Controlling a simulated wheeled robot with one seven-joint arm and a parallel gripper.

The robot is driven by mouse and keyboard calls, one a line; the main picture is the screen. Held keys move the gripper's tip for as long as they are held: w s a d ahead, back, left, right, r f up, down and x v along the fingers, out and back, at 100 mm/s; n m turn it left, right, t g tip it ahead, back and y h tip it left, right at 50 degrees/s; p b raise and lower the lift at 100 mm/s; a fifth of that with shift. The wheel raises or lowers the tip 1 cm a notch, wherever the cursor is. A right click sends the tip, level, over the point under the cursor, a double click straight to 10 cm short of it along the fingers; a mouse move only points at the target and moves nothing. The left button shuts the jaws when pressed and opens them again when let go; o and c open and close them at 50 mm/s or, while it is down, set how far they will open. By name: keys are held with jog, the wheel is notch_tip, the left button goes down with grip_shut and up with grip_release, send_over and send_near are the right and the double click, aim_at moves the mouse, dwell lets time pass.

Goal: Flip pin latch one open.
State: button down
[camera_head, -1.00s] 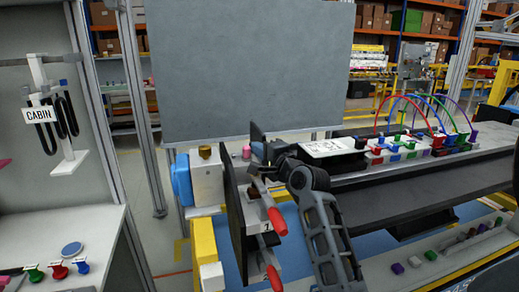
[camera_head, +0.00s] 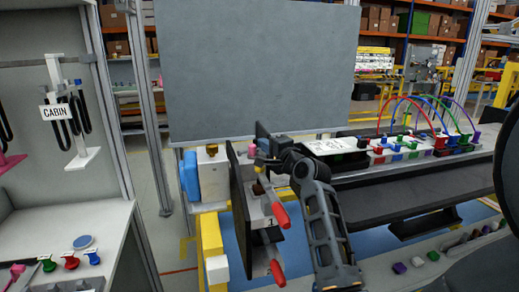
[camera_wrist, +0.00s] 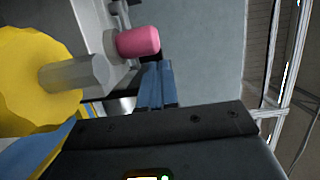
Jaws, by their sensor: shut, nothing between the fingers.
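A pair of latches with red handles shows on the dark upright plate (camera_head: 240,195) in the head view. The upper red handle (camera_head: 281,215) is tilted, beside a white face marked "1" (camera_head: 270,222). The lower red handle (camera_head: 276,268) hangs below it, also tilted. My gripper (camera_head: 265,143) is above the upper handle, at the top of the plate, partly hidden by my own arm. In the wrist view my gripper's fingers (camera_wrist: 156,85) are together and empty, just below a pink cylinder (camera_wrist: 138,41). A grey pin (camera_wrist: 75,75) on a yellow round part (camera_wrist: 38,85) is to the left.
A white block with a brass-coloured knob (camera_head: 211,151) and a blue part (camera_head: 190,176) stand left of the plate. A dark rail (camera_head: 400,200) and coloured connectors (camera_head: 405,150) extend right. A large grey panel (camera_head: 260,70) stands behind.

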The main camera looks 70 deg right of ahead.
jog(key=shift+w+d, duration=0.55)
jog(key=shift+d, duration=0.35)
jog(key=p+v, duration=0.2)
jog(key=v, duration=0.5)
jog(key=shift+s+a, duration=0.3)
dwell(0.6)
